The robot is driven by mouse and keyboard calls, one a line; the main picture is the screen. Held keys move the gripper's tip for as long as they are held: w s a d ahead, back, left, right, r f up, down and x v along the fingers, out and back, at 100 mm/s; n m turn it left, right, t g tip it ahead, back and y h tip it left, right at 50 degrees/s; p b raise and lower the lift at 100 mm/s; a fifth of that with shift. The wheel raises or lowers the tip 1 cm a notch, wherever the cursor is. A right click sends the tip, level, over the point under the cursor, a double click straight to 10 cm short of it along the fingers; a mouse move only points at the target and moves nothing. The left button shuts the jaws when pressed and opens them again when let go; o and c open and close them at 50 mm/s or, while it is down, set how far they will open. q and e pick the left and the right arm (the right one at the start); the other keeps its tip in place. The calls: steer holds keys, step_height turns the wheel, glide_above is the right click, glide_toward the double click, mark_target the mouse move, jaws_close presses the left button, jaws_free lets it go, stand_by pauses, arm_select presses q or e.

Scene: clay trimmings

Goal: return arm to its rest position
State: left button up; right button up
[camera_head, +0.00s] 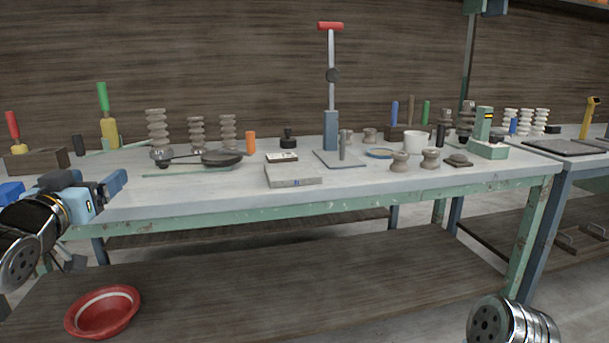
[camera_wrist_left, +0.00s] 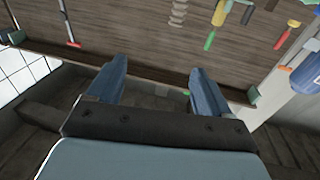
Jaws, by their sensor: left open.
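My left arm comes in from the left edge in the head view. Its blue left gripper (camera_head: 112,186) is in front of the left end of the workbench (camera_head: 330,192). In the left wrist view the two blue fingers of this gripper (camera_wrist_left: 155,88) stand wide apart with nothing between them. The gripper is open and empty. Of my right arm, only a round metal link shows at the bottom right of the head view; the right gripper is out of the frame.
A red bowl (camera_head: 102,311) sits low at the left, on the wooden lower shelf (camera_head: 290,285). On the bench stand a wooden block (camera_head: 38,161), a dark pan (camera_head: 222,158), a grey box (camera_head: 293,176), a white cup (camera_head: 415,141) and several stacked clay-coloured pieces. The bench's front strip is mostly clear.

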arm_select(q)
steer(key=w+d+f+g+h, duration=0.1)
steer(key=w+d+f+g, duration=0.2)
steer(key=f, duration=0.7)
steer(key=w+d+f+g+h, duration=0.15)
steer(key=w+f, duration=0.35)
steer(key=f, duration=0.6)
steer(key=s+d+f+g+h, duration=0.15)
steer(key=d+f, duration=0.25)
steer(key=f, duration=0.5)
steer(key=d+f+g, duration=0.2)
steer(key=d+f, duration=0.1)
steer(key=f, duration=0.5)
steer(key=s+d+f+g, duration=0.2)
steer(key=s+d+f, duration=0.2)
steer(key=f, duration=0.4)
steer(key=s+d+f+g, duration=0.2)
steer(key=s+d+f, duration=0.15)
steer(key=f, duration=0.45)
steer(key=s+d+f+g, duration=0.3)
steer(key=s+f, duration=0.3)
steer(key=s, duration=0.3)
steer(key=s+d+f+n+g+h, duration=0.1)
steer(key=s+d+f+g, duration=0.1)
steer(key=s+f, duration=0.4)
steer(key=s+d, duration=0.1)
steer(key=s, duration=0.2)
steer(key=shift+s+f+g, duration=0.25)
steer(key=shift+f+g, duration=0.05)
steer(key=shift+g, duration=0.1)
